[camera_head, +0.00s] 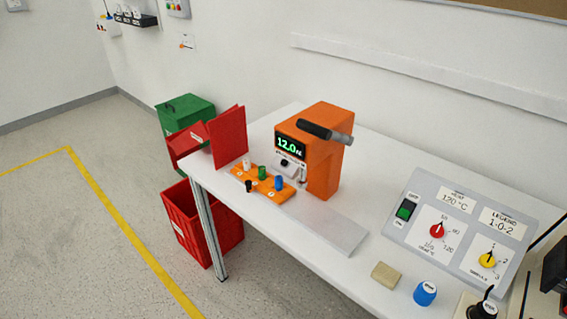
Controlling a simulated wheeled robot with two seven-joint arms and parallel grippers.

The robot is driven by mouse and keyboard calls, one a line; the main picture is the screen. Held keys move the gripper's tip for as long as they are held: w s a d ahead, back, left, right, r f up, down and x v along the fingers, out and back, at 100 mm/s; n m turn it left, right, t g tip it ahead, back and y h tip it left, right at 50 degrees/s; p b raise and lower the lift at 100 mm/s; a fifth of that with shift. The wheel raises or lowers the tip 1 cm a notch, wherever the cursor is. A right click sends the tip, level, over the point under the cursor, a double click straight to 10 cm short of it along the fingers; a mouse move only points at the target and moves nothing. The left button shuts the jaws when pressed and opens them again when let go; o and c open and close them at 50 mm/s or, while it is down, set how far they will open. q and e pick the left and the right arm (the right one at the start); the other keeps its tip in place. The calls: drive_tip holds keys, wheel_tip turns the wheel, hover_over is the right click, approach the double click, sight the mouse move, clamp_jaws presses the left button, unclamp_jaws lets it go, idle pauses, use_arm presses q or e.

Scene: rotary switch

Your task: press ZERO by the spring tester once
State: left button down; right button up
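The orange spring tester (325,160) stands upright on the white table, with a black-gripped lever (322,131) at its top. Its dark display (290,146) reads about 12.0 in green. Below the display is a small pale panel with a round black button (285,163); its label is too small to read, so I cannot tell for certain that it is ZERO. Neither of my grippers is in view.
An orange rack (279,198) with several coloured pegs sits before the tester, beside a bare grey plate (325,220). A grey switch panel (462,226), tan block (385,274) and blue knob (425,293) are to the right. A red board (227,137) stands left.

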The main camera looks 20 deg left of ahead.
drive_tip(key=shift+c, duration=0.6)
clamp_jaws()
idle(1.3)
